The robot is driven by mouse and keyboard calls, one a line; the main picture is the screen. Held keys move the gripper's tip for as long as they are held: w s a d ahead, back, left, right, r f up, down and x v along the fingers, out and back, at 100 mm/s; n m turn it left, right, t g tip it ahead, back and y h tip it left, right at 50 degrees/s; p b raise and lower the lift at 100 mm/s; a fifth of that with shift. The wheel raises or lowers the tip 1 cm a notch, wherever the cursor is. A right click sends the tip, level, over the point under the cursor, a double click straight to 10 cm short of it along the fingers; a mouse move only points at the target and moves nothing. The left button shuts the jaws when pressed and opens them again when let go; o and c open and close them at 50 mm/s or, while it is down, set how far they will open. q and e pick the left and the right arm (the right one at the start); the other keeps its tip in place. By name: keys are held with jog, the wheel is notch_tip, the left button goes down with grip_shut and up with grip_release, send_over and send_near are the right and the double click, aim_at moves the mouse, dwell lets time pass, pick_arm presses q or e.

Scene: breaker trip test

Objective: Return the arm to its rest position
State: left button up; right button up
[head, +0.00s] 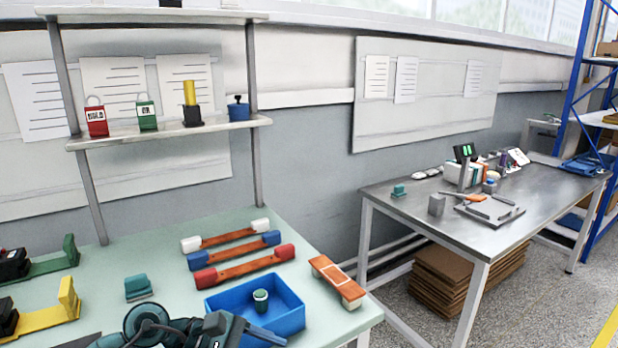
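Part of one of my arms, teal and dark grey, shows at the bottom edge, left of centre. It comes in from the left, so I take it as my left arm. Its dark end, my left gripper (262,334), points right over the front of the blue tray (290,318). A slim blue-grey finger shows there; the rest is cut off by the frame, so I cannot tell whether it is open or shut. No object is visible in it. My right gripper is not in view.
On the pale green bench (150,262) lie several orange bars with coloured ends, an orange block (338,282), a teal block (138,287) and yellow (52,316) and green fixtures. A dark green cup (261,301) stands in the tray. A shelf post (254,165) rises behind. A metal table (530,208) stands right.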

pick_arm(q)
jog(key=s+d+r+n+t+h+p, duration=0.1)
jog(key=d+r+n+t+h, duration=0.2)
jog(key=n, duration=0.7)
jog(key=s+d+r+n+t+h, duration=0.15)
jog(key=n+t+h, duration=0.3)
jog(key=n, duration=0.55)
jog(key=s+a+f+n+t+y, duration=0.1)
jog(key=a+f+n+t+y, duration=0.25)
jog(key=n, duration=0.65)
jog(key=s+a+f+n+y+p, duration=0.1)
jog(key=s+a+f+n+y, duration=0.15)
jog(key=f+n+y, duration=0.55)
jog(key=s+a+f+n+t+y, duration=0.1)
jog(key=a+f+n+t+y, duration=0.2)
jog(key=n, duration=0.9)
jog(key=s+a+f+n+g+y, duration=0.1)
jog(key=s+a+f+n+g, duration=0.1)
jog(key=s+f+n+g, duration=0.2)
jog(key=s+f+n, duration=0.1)
jog(key=s+n, duration=0.1)
jog(key=s, duration=0.1)
jog(key=shift+a+f+g+p, duration=0.25)
jog(key=shift+f+g+p, duration=0.05)
jog(key=shift+f, duration=0.05)
